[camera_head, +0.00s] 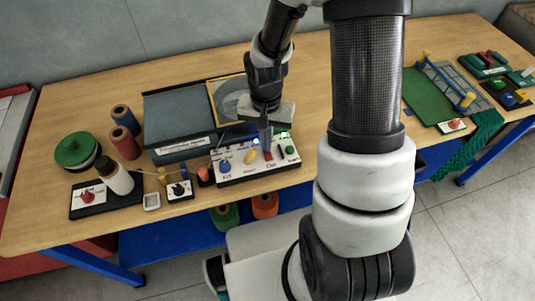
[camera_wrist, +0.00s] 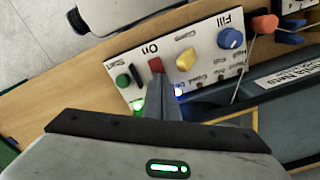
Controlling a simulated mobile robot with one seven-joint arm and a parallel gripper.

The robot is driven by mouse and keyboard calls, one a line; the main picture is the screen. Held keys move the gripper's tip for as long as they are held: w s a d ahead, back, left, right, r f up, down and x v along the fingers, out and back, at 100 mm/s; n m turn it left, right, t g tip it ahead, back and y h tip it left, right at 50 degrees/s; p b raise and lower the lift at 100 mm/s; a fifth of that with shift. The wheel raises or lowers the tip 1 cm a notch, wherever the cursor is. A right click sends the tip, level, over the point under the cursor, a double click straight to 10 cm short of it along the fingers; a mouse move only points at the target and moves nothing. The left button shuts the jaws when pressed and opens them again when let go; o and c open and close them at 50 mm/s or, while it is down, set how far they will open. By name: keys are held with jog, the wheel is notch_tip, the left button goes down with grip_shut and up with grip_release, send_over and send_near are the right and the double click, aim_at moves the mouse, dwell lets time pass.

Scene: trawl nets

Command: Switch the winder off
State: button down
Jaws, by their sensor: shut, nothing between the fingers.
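A white control panel (camera_head: 262,172) stands at the table's front edge, and it fills the middle of the wrist view (camera_wrist: 205,70). It carries a blue knob (camera_wrist: 231,38) marked "Fill", a yellow knob (camera_wrist: 187,58), a red switch (camera_wrist: 155,65) beside the word "On" and a green knob (camera_wrist: 123,80). A green lamp (camera_wrist: 137,105) and a blue lamp (camera_wrist: 179,92) are lit. Behind it is a dark grey machine (camera_head: 180,110) with a yellow-framed part. My gripper (camera_wrist: 160,82) is shut and empty, its tips close to the red switch; I cannot tell whether they touch.
Left of the panel are a small switch box (camera_head: 180,190), a white bottle (camera_head: 114,178), spools (camera_head: 125,118) and a green-topped reel (camera_head: 76,150). A green board (camera_head: 430,95) and net lie to the right. Bare tabletop lies behind the machine.

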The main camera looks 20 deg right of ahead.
jog(key=shift+f+b, duration=0.4)
jog(key=shift+f, duration=0.1)
jog(key=shift+r, duration=0.15)
notch_tip(320, 180, up, 7)
jog(key=p, duration=0.5)
dwell(0.4)
notch_tip(320, 180, up, 16)
jog(key=s+f+n+t, duration=0.1)
jog(key=s+n+t, duration=0.2)
jog(key=s+r+n+t, duration=0.2)
jog(key=s+r+n, duration=0.1)
jog(key=s+r, duration=0.5)
notch_tip(320, 180, up, 3)
jog(key=shift+s+r+t, duration=0.15)
jog(key=shift+s+t, duration=0.15)
jog(key=shift+s, duration=0.1)
